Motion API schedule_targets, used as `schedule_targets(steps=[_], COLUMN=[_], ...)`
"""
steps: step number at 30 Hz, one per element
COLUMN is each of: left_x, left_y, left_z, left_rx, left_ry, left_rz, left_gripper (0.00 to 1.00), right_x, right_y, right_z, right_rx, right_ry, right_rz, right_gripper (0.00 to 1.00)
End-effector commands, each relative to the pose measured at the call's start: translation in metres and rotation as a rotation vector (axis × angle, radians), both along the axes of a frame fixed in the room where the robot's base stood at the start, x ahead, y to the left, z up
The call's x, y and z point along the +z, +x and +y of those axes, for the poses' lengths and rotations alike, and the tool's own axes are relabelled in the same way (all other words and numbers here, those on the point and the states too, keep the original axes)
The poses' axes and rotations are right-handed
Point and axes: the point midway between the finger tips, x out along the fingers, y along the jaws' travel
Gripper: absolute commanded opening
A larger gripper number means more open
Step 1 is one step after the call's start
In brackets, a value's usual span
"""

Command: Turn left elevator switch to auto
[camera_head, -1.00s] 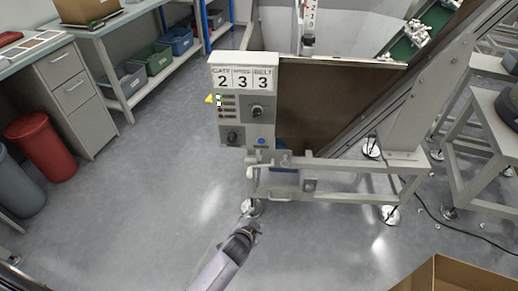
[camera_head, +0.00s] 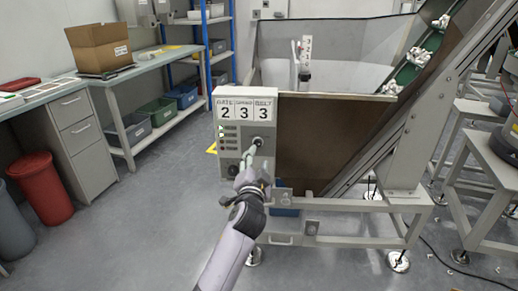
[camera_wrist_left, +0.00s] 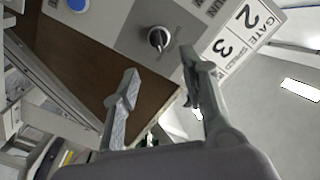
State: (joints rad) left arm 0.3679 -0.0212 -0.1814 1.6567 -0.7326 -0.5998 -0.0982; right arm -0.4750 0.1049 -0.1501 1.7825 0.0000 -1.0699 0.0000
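The grey control box (camera_head: 242,130) on the elevator frame carries labels reading GATE 2, SPEED 3 and BELT 3. A round black switch knob (camera_head: 258,141) sits on its upper right part. The knob (camera_wrist_left: 158,38) also shows in the left wrist view, with a light pointer line. My left gripper (camera_head: 249,158) is in front of the box, just below the knob. In the left wrist view, its fingers (camera_wrist_left: 158,62) are spread, with the knob beyond the tips and in the gap's line. I see no contact. My right gripper is not in view.
A second dark knob (camera_head: 235,171) sits low on the box, partly behind my gripper. A blue button (camera_wrist_left: 78,4) shows at the wrist view's top edge. The brown hopper panel (camera_head: 325,135) adjoins the box. A workbench (camera_head: 150,68) stands left, with open floor between.

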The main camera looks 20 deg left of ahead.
Motion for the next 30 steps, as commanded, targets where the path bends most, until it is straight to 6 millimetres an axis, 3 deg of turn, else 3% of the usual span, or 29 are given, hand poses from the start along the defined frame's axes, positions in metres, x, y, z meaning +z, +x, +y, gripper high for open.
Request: schedule_targets(steps=[6, 12, 26, 30], left_x=[-0.001, -0.001, 0.000, 0.000], left_y=[0.047, 0.074, 0.084, 0.084], left_z=[0.010, 0.016, 0.018, 0.018], left_rx=[0.001, 0.000, 0.000, 0.000], left_ry=[0.000, 0.000, 0.000, 0.000], left_rz=[-0.001, -0.001, 0.000, 0.000], left_gripper=[0.40, 0.40, 0.40, 0.31], right_x=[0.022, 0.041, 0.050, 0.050], right_y=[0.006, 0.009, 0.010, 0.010], right_z=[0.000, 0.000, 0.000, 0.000], right_rx=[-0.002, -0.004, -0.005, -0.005], right_ry=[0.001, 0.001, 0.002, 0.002], right_rz=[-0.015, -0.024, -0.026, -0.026], right_gripper=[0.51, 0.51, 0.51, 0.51])
